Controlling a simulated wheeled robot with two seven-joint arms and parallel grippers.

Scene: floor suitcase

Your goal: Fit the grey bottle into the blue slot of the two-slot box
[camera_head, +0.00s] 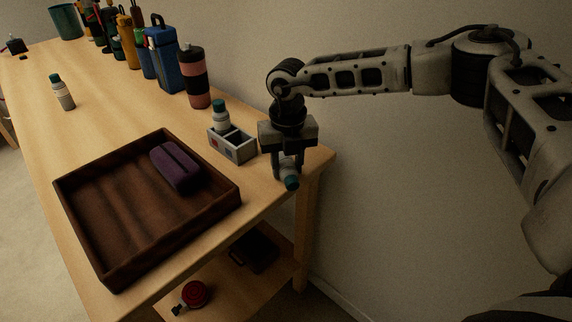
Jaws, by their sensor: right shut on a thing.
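The two-slot box (235,154) is grey and stands near the table's right end, with small reddish and bluish patches on its front. A bottle with a teal cap (220,105) stands upright in its left slot; the right slot looks empty. I cannot clearly tell which slot is blue. My right gripper (289,174) points down just right of the box, near the table's edge. It is shut on a bottle with a teal cap (291,183). That bottle looks tilted, its cap low and towards me; its body is mostly hidden by the fingers. My left gripper is not in view.
A brown wooden tray (107,262) with a purple case (175,166) fills the table's front. A pale bottle (65,97) stands at the left. A black and pink tumbler (194,79), a blue container (164,57) and several other items line the wall. A red object (194,294) lies on the lower shelf.

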